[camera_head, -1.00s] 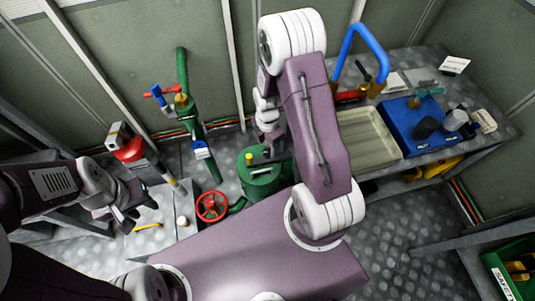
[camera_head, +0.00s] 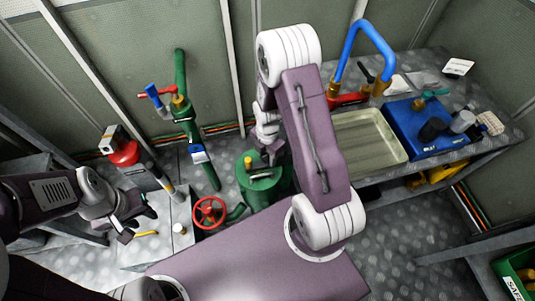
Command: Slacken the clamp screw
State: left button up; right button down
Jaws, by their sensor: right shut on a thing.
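A green round housing (camera_head: 258,196) with a yellow knob (camera_head: 248,162) on its top stands in the middle. My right gripper (camera_head: 274,158) is at the right side of its top, shut on a small part there. The jaws and my own arm hide this part, which fits the place of the clamp screw; its shape and turn cannot be told. My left gripper (camera_head: 139,226) is open and empty, above the grey surface at the left, apart from the housing.
A red handwheel (camera_head: 209,213) sits left of the housing, beside a green pipe (camera_head: 181,75) with a red lever. A yellow tool (camera_head: 146,233) and white cup (camera_head: 179,228) lie near my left gripper. The right bench holds a tray (camera_head: 397,160), blue box (camera_head: 411,112) and blue hose (camera_head: 372,36).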

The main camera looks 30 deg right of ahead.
jog(key=n, duration=0.4)
jog(key=shift+n, duration=0.4)
jog(key=n, duration=0.3)
jog(key=c, duration=1)
grip_release()
